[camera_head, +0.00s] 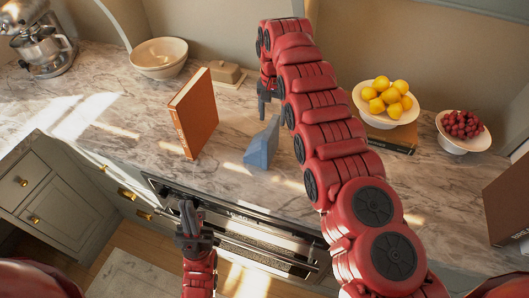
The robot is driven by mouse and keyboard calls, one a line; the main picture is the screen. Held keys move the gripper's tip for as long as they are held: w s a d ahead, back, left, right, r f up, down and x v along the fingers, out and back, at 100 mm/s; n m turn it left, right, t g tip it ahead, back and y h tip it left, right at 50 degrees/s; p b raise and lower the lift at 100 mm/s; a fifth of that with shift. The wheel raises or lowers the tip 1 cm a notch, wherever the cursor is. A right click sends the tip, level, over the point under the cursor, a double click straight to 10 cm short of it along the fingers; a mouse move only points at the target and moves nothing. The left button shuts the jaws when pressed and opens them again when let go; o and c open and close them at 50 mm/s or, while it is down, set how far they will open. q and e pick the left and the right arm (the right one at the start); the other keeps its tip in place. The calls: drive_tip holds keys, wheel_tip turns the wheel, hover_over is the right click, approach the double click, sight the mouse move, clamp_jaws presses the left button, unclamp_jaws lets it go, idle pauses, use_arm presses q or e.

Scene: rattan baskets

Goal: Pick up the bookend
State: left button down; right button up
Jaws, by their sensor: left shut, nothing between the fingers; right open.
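A blue-grey wedge-shaped block (261,147), which looks like the bookend, stands on the marble counter near its front edge. My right gripper (267,98) is open and empty, pointing down above and behind the block in the picture, apart from it. Its far finger is partly hidden by my arm. My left gripper (187,210) is shut and empty, low in front of the counter's edge, to the left of the block.
An orange book (196,116) stands upright left of the block. A butter dish (225,73), an empty bowl (159,57) and a mixer (41,45) stand behind. My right arm hides the counter's middle.

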sight(271, 126)
drive_tip(key=shift+f, duration=0.3)
drive_tip(key=shift+s+f, duration=0.15)
drive_tip(key=shift+f, duration=0.4)
drive_tip(key=f+p, duration=0.2)
drive_tip(key=shift+a+f+p, duration=0.25)
drive_tip(key=shift+f+p, duration=0.1)
drive_tip(key=shift+f, duration=0.45)
clamp_jaws()
idle(0.3)
